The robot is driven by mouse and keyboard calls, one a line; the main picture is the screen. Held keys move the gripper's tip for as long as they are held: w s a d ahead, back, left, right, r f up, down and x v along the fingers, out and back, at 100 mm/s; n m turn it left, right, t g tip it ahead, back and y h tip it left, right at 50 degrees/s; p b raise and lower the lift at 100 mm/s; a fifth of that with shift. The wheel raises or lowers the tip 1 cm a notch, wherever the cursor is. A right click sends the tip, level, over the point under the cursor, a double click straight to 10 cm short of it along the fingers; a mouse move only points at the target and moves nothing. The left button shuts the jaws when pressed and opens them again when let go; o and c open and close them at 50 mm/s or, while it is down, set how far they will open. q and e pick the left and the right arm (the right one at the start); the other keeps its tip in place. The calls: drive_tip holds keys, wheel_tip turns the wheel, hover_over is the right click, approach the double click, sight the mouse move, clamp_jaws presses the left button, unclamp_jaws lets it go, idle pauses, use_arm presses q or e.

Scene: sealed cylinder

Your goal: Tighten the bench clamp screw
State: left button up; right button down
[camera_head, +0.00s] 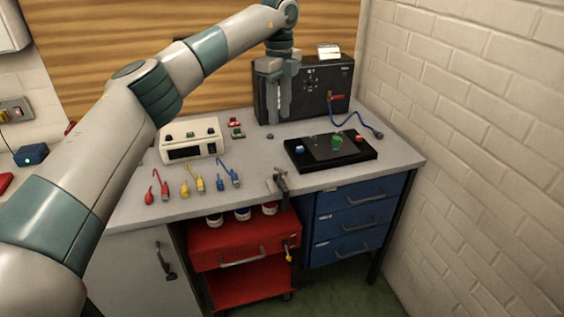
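The bench clamp (281,182), a dark grey metal piece with a small bar, sits on the front edge of the grey bench, right of the coloured cables. Its lower part hangs over the edge; its screw is too small to make out clearly. My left gripper (278,118) points down above the back of the bench, in front of the black box, well behind and above the clamp. My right gripper is not in view.
On the grey bench (240,187) are a black box (325,85), a black panel (308,153) with knobs, a white meter (190,140) and several coloured cables. A red cart (240,245) and blue drawers (350,220) stand below. A brick wall bounds the right.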

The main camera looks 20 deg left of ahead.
use_arm(q)
drive_tip(key=shift+d+f, duration=0.1)
drive_tip(key=shift+d, duration=0.05)
drive_tip(key=p, duration=0.6)
approach(280, 169)
wheel_tip(280, 169, down, 6)
drive_tip(key=shift+f, duration=0.85)
clamp_jaws()
